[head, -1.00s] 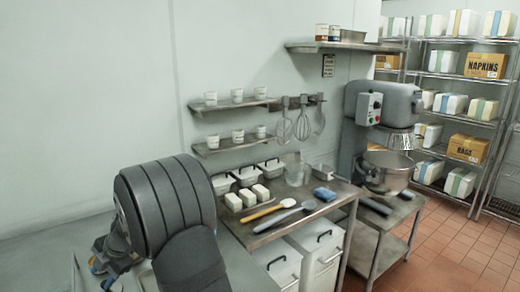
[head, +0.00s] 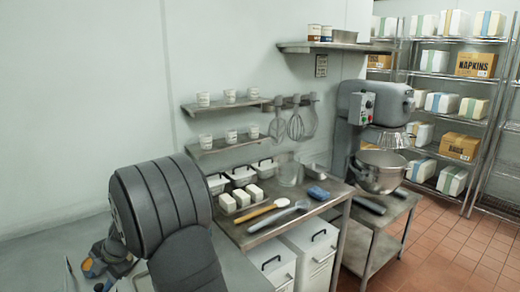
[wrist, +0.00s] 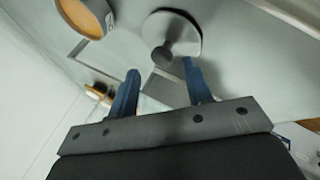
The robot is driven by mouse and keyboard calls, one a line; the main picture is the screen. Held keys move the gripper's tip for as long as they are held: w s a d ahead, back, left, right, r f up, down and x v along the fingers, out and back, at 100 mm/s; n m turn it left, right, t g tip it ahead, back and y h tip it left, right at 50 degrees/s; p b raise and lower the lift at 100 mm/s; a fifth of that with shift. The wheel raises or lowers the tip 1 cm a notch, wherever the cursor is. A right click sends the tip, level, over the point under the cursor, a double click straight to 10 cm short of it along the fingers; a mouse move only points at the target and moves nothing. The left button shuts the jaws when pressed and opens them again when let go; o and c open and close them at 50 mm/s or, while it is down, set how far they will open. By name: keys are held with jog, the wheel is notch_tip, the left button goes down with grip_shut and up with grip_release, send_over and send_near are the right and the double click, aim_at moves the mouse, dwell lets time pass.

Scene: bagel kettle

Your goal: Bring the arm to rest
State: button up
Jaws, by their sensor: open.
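My gripper (wrist: 160,88) shows in the wrist view with its two blue fingers spread apart and nothing between them. It is open and empty. Beyond the fingertips is a pale round disc (wrist: 185,22) with a dark grey knob on it, apart from the fingers.
A steel table (head: 243,238) with utensils and white blocks stands right of my arm. A stand mixer (head: 375,103) with a steel bowl (head: 380,172) is farther right. In the wrist view, a round wooden-topped thing (wrist: 82,18) lies upper left. Wall shelves (head: 225,145) hold several cups.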

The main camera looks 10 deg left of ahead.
jog(key=v, duration=1)
jog(key=x, duration=1.2)
jog(key=shift+s+f, duration=0.15)
jog(key=shift+f, duration=0.1)
jog(key=r, duration=0.5)
jog(key=shift+w+d, duration=0.2)
jog(key=shift+w, duration=0.05)
jog(key=w+d+r, duration=0.5)
jog(key=d+r, duration=0.1)
jog(key=d, duration=0.4)
jog(key=w+d+f+m+t+h, duration=0.1)
jog(key=w+d+f+m+h, duration=0.1)
jog(key=w+d+m, duration=0.3)
jog(key=w+d+f+m+t+h, duration=0.1)
jog(key=w+d+m, duration=0.4)
jog(key=d+m, duration=0.6)
jog(key=w+d+f+m+t+h, duration=0.2)
jog(key=w+d+m, duration=0.4)
jog(key=d, duration=0.5)
jog(key=shift+d+f+m+t+h, duration=0.15)
jog(key=shift+f+m+t, duration=0.15)
jog(key=shift+f+m, duration=0.3)
jog(key=shift+d+f+m+t+h, duration=0.15)
jog(key=shift+f+m+t, duration=0.15)
jog(key=shift+f+m, duration=0.25)
jog(key=shift+w+d+f+m, duration=0.1)
jog(key=shift+w+d+m, duration=0.15)
jog(key=shift+d+m, duration=0.45)
